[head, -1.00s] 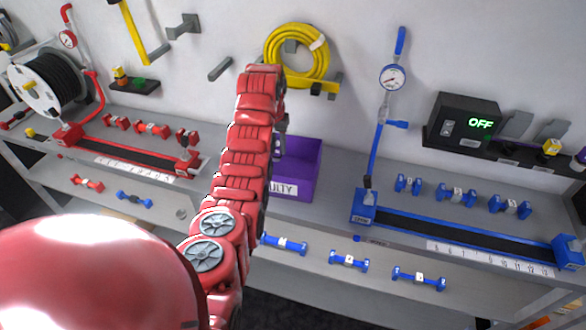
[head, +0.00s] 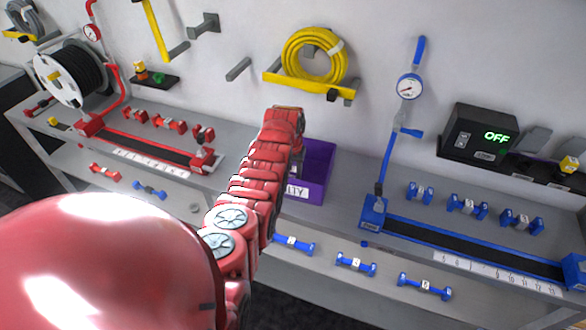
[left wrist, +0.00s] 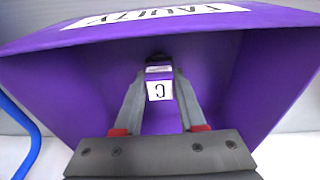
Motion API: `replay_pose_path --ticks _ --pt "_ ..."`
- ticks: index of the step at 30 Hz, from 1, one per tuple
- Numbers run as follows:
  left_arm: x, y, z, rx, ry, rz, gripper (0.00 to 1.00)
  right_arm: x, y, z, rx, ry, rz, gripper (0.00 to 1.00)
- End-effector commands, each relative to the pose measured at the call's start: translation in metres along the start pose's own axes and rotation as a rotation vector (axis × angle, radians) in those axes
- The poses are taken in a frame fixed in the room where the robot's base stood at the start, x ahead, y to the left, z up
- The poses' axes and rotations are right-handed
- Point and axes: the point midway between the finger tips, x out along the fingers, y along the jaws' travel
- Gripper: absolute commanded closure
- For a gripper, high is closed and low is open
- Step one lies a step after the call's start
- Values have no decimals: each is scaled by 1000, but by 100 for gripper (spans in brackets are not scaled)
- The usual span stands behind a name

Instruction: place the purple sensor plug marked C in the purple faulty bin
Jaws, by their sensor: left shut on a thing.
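The purple faulty bin (head: 318,165) stands on the bench in the middle of the head view, partly hidden behind my left arm. In the left wrist view its walls (left wrist: 70,80) surround the fingers, and its FAULTY label is upside down at the top. My left gripper (left wrist: 160,78) is shut on the purple sensor plug (left wrist: 159,71), whose white tag is marked C. The plug is over or within the bin's opening; its height above the floor I cannot tell. In the head view the arm hides this gripper and plug. My right gripper is not in view.
A blue gauge (head: 410,86) on a tall blue stem stands right of the bin. A coiled yellow hose (head: 314,55) hangs on the wall behind. A red rail (head: 150,145) lies to the left and a blue rail (head: 470,243) to the right.

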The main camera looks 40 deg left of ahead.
Motion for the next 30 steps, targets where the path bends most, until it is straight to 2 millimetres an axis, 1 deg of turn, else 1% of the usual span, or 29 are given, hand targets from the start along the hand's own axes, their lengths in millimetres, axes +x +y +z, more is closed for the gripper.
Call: replay_pose_path --ticks 6,9,10,12,15,23,25,27,30 --pt "0 0 -1 0 3 0 100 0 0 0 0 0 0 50" --pt "4 0 0 0 3 0 100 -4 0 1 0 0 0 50" --pt "4 0 0 0 2 0 59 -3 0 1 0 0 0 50" --pt "2 0 0 0 3 0 46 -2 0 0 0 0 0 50" --pt "2 0 0 0 3 0 30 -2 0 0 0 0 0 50" --pt "2 0 -1 0 3 0 30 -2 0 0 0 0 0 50" --pt "-2 0 -1 0 3 0 30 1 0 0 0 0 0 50" --pt "-2 0 -2 0 5 0 30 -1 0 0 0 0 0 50" --pt "-10 0 -3 0 9 -1 30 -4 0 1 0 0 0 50"
